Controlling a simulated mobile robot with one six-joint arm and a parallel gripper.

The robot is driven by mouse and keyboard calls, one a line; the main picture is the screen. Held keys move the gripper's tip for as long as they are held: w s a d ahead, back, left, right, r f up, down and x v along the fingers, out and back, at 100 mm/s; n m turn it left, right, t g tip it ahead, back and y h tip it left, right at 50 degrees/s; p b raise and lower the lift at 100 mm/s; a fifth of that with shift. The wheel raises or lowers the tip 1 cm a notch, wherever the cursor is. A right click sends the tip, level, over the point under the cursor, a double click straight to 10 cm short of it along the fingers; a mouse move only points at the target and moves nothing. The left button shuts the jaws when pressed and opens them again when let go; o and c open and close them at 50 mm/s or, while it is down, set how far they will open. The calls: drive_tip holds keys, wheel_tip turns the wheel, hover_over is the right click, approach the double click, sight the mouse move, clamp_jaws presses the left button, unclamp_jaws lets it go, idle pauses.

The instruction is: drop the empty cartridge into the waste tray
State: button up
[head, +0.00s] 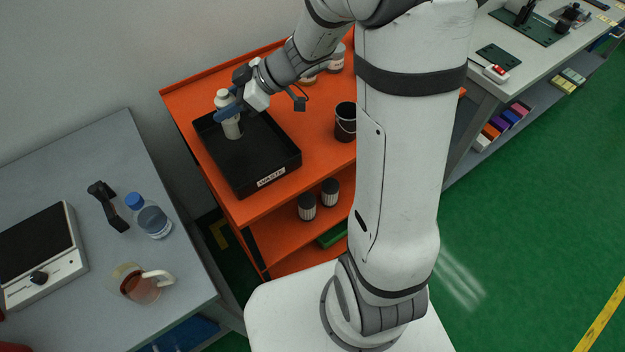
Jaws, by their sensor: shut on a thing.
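The empty cartridge (232,129) is a pale, upright cylinder with a narrower top. My gripper (229,109) has blue fingers and is shut on the cartridge's upper part. The black waste tray (287,167) sits on the orange cart and carries a white label reading WASTE. The cartridge is over the tray's back left part, within its outline in the head view. I cannot tell whether its lower end touches the tray floor. The fingers hide part of the cartridge.
A dark bucket (345,122) stands right of the tray on the orange cart (319,178). Jars stand behind my arm. A grey table at left holds a bottle (151,218), a glass jug (139,285) and a hot plate (42,256). Green floor is open at right.

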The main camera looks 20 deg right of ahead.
drive_tip(key=shift+f, duration=0.1)
drive_tip(key=o, duration=1.2)
drive_tip(key=shift+c, duration=0.2)
drive_tip(key=b+v, duration=0.1)
drive_tip(key=v, duration=0.7)
drive_tip(key=shift+a, duration=0.1)
